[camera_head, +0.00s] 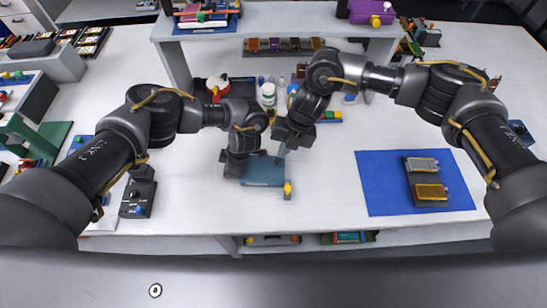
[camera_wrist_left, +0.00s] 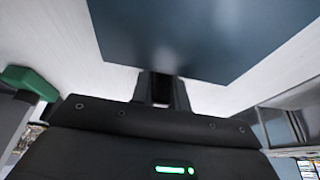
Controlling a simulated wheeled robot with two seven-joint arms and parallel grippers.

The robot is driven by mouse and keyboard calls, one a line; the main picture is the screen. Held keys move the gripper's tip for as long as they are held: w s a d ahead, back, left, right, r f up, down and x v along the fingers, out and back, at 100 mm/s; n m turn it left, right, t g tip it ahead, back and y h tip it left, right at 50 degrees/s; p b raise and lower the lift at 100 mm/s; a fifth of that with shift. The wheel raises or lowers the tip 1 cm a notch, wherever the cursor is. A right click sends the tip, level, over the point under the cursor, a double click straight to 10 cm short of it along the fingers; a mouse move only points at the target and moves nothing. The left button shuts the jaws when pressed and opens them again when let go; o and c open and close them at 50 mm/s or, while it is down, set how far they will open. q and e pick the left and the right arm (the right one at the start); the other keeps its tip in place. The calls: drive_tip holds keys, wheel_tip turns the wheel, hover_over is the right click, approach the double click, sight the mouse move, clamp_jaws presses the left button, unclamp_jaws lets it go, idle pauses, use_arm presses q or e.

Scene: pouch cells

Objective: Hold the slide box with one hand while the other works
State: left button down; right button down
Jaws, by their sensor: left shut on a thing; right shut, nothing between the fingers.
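The slide box, a flat teal-blue box (camera_head: 263,172), rests on the white table in front of me. My left gripper (camera_head: 240,168) is shut on its left side. In the left wrist view the box's blue face (camera_wrist_left: 200,35) fills the top, and the left gripper's fingers (camera_wrist_left: 162,90) meet its edge. My right gripper (camera_head: 281,152) is shut and empty, with its tip at the far right corner of the box. I cannot tell whether it touches the box. A small yellow-topped piece (camera_head: 288,189) is by the box's near right corner.
A blue mat (camera_head: 380,190) on the right bears two pouch-cell-like pieces, one silver (camera_head: 423,164) and one gold (camera_head: 430,193). A black control box (camera_head: 137,200) stands on the left. Bottles (camera_head: 268,93) and a raised shelf (camera_head: 280,20) are behind. The front middle is clear.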

sight(270, 170)
drive_tip(key=a+f+m, duration=0.1)
drive_tip(key=f+m, duration=0.1)
drive_tip(key=a+f+m, duration=0.1)
drive_tip(key=f+m, duration=0.2)
drive_tip(key=w+a+f+m+g, duration=0.1)
drive_tip(key=f+m, duration=0.1)
drive_tip(key=m, duration=0.1)
drive_tip(key=shift+f+h, duration=0.2)
drive_tip(key=shift+h, duration=0.1)
idle(0.6)
drive_tip(key=shift+d+m, duration=0.1)
drive_tip(key=shift+m, duration=0.2)
drive_tip(key=d, duration=1.3)
drive_tip(key=shift+s, duration=0.2)
drive_tip(key=shift+a, duration=0.1)
drive_tip(key=shift+r, duration=0.1)
